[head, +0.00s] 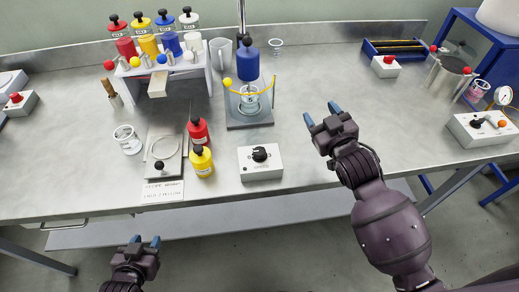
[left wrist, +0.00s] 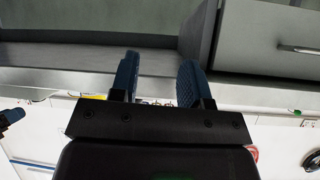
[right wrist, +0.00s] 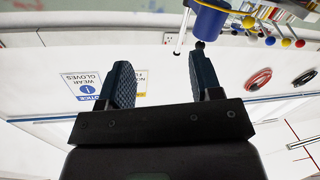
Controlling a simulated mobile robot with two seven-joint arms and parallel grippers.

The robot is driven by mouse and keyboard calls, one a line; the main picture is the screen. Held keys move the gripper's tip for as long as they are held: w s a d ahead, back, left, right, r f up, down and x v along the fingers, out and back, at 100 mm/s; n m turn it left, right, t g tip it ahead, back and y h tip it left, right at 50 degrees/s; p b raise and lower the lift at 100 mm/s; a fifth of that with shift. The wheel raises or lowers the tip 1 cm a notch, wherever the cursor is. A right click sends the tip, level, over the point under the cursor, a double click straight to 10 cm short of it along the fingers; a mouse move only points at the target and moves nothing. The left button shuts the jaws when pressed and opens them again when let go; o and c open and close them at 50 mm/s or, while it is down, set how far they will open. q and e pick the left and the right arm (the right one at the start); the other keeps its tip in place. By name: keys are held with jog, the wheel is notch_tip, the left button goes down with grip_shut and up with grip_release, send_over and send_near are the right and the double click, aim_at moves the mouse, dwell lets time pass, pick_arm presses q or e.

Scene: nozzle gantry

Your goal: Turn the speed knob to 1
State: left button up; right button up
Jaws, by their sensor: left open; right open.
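A white control box (head: 261,172) with a black knob (head: 260,154) on top stands near the front edge of the steel table in the head view. The print on the box is too small to read, so the knob's setting cannot be told. My right gripper (head: 322,115) is open and empty, above the table to the right of and beyond the box. It also shows open in the right wrist view (right wrist: 160,85). My left gripper (head: 144,241) is open and empty, low in front of the table edge. It also shows open in the left wrist view (left wrist: 161,80).
Red (head: 199,131) and yellow (head: 201,161) bottles stand left of the box. A stirrer stand with a beaker (head: 250,99) is behind it. Another box (head: 479,128) with a knob and a gauge are at the right.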

jog(key=w+a+r+n+y+b, duration=0.1)
jog(key=w+a+r+n+y, duration=0.1)
jog(key=a+r+n+y, duration=0.55)
jog(key=w+a+r+n+y+b, duration=0.1)
jog(key=w+a+r+n+y, duration=0.3)
jog(key=r, duration=0.6)
jog(key=s+a+r+n+g+y+b, duration=0.1)
jog(key=s+a+r+n+g+y, duration=0.1)
jog(key=s+a+n+g, duration=0.5)
jog(key=a+r+n+g+y, duration=0.2)
jog(key=r+n+g, duration=0.15)
jog(key=n, duration=0.65)
jog(key=s+a+r+n+g+y+b, duration=0.1)
jog(key=s+a+r+n+g+y, duration=0.15)
jog(key=s+a+n+g, duration=0.4)
jog(key=n+h+b, duration=0.1)
jog(key=n+h, duration=2.2)
send_over(260, 151)
notch_tip(260, 151, down, 22)
notch_tip(260, 151, down, 10)
jog(key=shift+r+b, duration=0.1)
jog(key=shift+b, duration=0.35)
pick_arm(q)
notch_tip(260, 151, down, 6)
jog(key=shift+s+d+f+g, duration=0.2)
jog(key=shift+s+g, duration=0.1)
pick_arm(e)
jog(key=shift+f, duration=0.5)
